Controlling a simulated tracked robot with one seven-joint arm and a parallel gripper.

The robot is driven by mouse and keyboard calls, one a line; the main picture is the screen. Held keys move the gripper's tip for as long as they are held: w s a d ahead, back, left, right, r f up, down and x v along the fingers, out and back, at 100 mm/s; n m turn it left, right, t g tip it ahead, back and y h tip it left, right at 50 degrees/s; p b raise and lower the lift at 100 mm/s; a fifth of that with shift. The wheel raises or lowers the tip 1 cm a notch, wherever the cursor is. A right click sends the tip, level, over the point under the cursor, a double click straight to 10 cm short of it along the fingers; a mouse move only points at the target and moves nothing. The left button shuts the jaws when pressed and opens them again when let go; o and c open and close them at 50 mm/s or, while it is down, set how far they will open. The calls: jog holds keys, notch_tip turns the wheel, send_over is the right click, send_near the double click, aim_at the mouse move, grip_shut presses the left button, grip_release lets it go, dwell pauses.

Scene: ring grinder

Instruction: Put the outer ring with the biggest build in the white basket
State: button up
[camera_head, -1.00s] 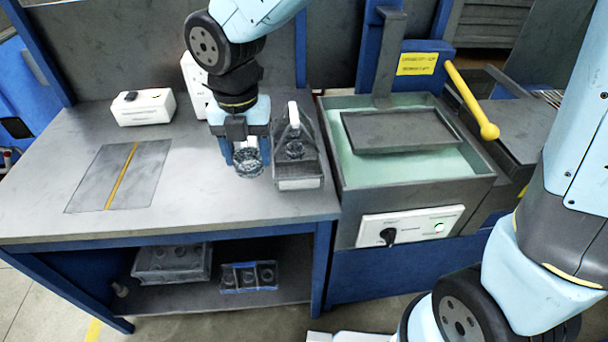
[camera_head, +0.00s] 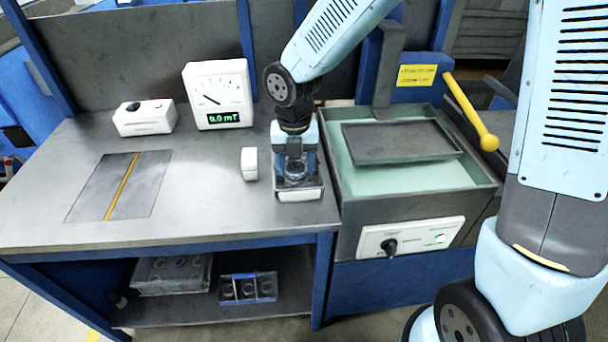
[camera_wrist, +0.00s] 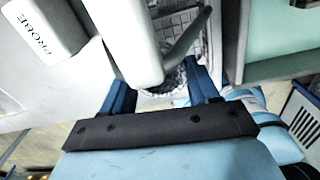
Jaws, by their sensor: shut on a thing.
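My gripper (camera_head: 294,168) is at the basket near the table's right edge, pointing down. It is shut on a dark metal ring (camera_head: 293,174), which shows at or just above the basket's opening; I cannot tell whether it touches the bottom. The small basket (camera_head: 299,195) has grey sides and a pale front rim. In the wrist view, my blue fingers (camera_wrist: 162,84) stand either side of the ring, partly seen. A mesh-like basket floor (camera_wrist: 184,25) shows behind. Other basket contents are hidden.
A white probe (camera_head: 250,163) stands left of the basket. A gauge (camera_head: 219,95) reading 0.0 mT and a white switch box (camera_head: 145,118) are behind. A green-lined tank (camera_head: 405,178) adjoins at right. Trays with rings (camera_head: 247,288) lie on the shelf.

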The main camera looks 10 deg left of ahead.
aim_at(298, 175)
jog(key=shift+w+d+f, duration=0.25)
jog(key=shift+f, duration=0.25)
jog(key=shift+w+f, duration=0.1)
jog(key=shift+f, duration=1.45)
jog(key=shift+f, duration=0.1)
jog(key=o, duration=1.3)
notch_tip(298, 175, up, 12)
jog(key=shift+r, duration=0.15)
jog(key=shift+d, duration=0.1)
